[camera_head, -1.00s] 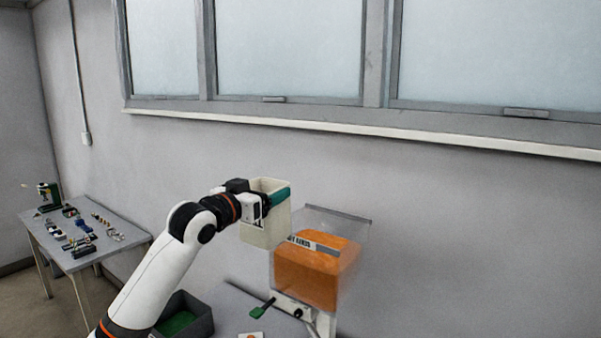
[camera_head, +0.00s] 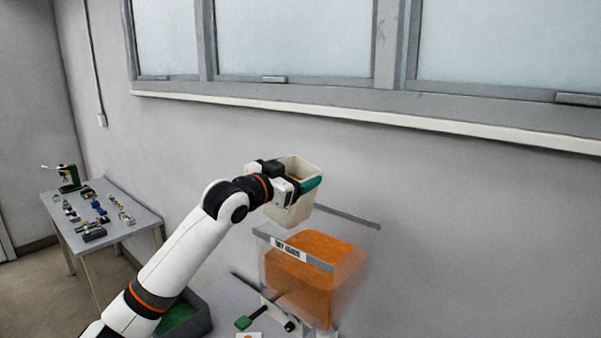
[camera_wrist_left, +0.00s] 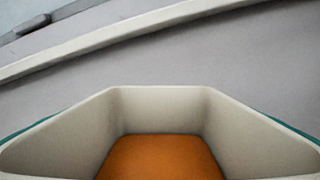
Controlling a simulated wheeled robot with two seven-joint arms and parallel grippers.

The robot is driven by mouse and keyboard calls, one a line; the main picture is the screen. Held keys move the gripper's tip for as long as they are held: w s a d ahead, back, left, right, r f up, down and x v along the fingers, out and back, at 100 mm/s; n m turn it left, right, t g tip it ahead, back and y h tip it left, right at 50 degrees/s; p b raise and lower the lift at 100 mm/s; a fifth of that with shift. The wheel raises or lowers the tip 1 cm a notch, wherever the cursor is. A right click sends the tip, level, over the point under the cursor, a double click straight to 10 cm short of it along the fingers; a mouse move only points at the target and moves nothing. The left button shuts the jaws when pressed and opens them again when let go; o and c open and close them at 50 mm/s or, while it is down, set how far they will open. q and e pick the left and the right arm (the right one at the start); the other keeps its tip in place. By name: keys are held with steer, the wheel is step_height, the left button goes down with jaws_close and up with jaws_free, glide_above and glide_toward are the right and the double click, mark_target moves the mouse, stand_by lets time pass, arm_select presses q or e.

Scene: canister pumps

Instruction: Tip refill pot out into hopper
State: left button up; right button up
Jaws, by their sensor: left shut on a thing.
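The refill pot (camera_head: 292,203) is a cream, open-topped pot with a green band. My left gripper (camera_head: 300,186) is shut on it and holds it in the air above the hopper. The pot leans slightly to the right in the head view. In the left wrist view, the inside of the pot (camera_wrist_left: 110,118) shows, with orange material (camera_wrist_left: 160,158) at the bottom. The hopper (camera_head: 345,292) is a clear box with a grey rim and a label, and it holds a large heap of orange material. My right gripper is not in view.
A grey bin (camera_head: 200,318) with green contents stands below my left arm. A side table (camera_head: 140,222) with several small parts and a green device (camera_head: 69,178) stands at the left. The wall and window sill (camera_head: 350,115) are behind the hopper.

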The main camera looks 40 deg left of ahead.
arm_select(q)
steer(key=f+m, duration=0.1)
steer(key=m, duration=0.2)
steer(key=f+m, duration=0.1)
steer(key=m, duration=0.3)
steer(key=d+f+m, duration=0.1)
steer(key=f+m, duration=0.1)
steer(key=m, duration=0.1)
steer(key=shift+s+m, duration=0.15)
steer(key=shift+m, duration=0.25)
steer(key=shift+d+f+m, duration=0.15)
steer(key=shift+f+m, duration=0.1)
steer(key=shift+m, duration=0.05)
steer(key=shift+s+d+m, duration=0.15)
steer(key=shift+m, duration=0.35)
steer(key=shift+s+d+f+m, duration=0.15)
steer(key=shift+f+m, duration=0.05)
steer(key=shift+m, duration=0.4)
steer(key=shift+f, duration=0.1)
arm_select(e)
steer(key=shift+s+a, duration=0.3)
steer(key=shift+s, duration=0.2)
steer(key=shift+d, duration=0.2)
